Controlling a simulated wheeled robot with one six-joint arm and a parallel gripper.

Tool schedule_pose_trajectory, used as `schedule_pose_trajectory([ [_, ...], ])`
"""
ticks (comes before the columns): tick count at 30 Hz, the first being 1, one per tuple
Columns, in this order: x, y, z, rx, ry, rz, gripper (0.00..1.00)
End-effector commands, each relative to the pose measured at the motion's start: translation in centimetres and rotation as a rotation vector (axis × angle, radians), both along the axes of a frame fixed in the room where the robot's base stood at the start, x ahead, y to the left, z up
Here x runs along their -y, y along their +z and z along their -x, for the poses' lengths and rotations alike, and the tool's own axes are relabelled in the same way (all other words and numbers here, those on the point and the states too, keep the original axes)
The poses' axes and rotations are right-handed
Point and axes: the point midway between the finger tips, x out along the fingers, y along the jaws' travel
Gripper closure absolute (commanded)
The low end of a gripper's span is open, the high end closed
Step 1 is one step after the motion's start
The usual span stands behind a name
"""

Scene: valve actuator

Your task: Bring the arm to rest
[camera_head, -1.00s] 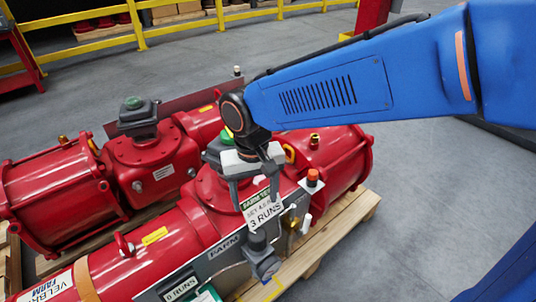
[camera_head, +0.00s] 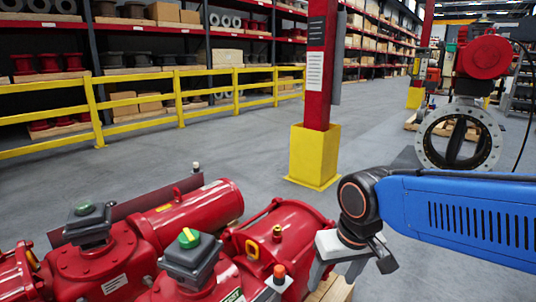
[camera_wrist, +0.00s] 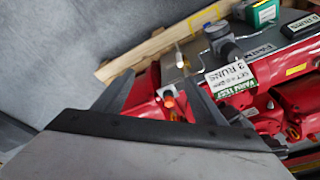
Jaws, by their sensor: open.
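My gripper (camera_head: 352,274) is at the lower right of the head view, beside the near end of the red valve actuator (camera_head: 282,235). Its two grey fingers are spread apart with nothing between them. In the wrist view the fingers of my gripper (camera_wrist: 157,88) stand apart over the actuator, with an orange-capped button (camera_wrist: 169,101) showing between them, below. My blue arm reaches in from the right of the head view. Part of the actuator is cut off by the lower edge of the head view.
A second red actuator (camera_head: 200,212) lies alongside to the left. A yellow-based red post (camera_head: 314,155) stands behind. A yellow railing (camera_head: 180,92) and shelves run along the back. A large flanged valve (camera_head: 459,137) stands at right. Grey floor between is clear.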

Motion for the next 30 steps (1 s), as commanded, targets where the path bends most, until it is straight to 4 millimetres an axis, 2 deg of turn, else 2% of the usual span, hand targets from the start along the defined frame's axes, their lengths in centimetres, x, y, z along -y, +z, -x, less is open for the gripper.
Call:
schedule_pose_trajectory([
  [1, 1.7, 0.2, 0.5, 0.017, -0.025, -0.004, 0.36],
  [6, 6.2, 0.2, 2.3, 0.069, -0.085, -0.005, 0.36],
  [15, 12.3, -0.4, 6.2, 0.161, -0.182, 0.014, 0.36],
  [21, 14.1, -0.9, 7.9, 0.192, -0.217, 0.028, 0.36],
  [30, 14.3, -1.0, 8.2, 0.197, -0.221, 0.031, 0.36],
])
